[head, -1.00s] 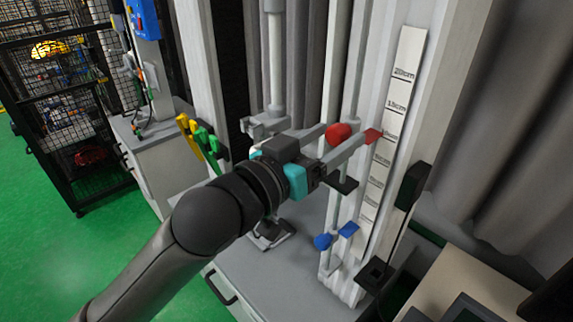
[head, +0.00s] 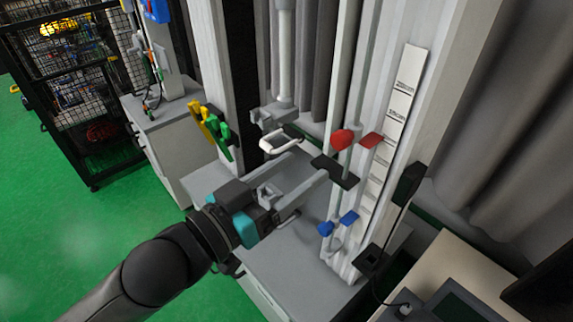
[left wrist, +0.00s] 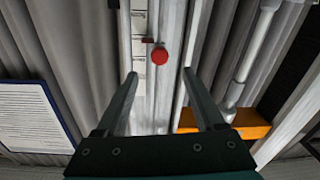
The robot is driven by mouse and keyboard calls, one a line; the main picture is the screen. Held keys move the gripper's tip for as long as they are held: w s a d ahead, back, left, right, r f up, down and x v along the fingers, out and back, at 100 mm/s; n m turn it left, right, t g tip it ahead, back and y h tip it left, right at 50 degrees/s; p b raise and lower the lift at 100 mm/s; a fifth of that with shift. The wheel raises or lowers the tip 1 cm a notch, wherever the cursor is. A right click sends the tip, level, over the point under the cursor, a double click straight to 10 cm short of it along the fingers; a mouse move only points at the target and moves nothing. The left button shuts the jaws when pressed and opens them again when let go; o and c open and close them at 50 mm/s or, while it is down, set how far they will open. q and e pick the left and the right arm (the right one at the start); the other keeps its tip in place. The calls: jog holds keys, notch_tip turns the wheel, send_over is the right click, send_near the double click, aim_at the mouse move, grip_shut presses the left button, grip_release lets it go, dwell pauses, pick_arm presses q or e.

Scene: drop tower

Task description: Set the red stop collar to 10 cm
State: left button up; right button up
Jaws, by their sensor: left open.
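The red stop collar (head: 342,139) sits on the upright rail, with its red pointer (head: 371,141) at the edge of the white scale (head: 403,90). The pointer is below the two top labels; the mark beside it is too blurred to read. In the left wrist view the collar's round red knob (left wrist: 160,56) appears just beyond the fingertips, with the pointer (left wrist: 147,41) beside it. My left gripper (head: 313,165) is open and empty, below and left of the collar, apart from it. It also shows in the left wrist view (left wrist: 160,74). My right gripper is not seen.
A grey carriage with a white loop (head: 281,143) hangs left. Yellow and green handles (head: 217,130) are on the left post.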

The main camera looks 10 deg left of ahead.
pick_arm(q)
jog(key=shift+p+v, duration=0.4)
jog(key=shift+v, duration=0.4)
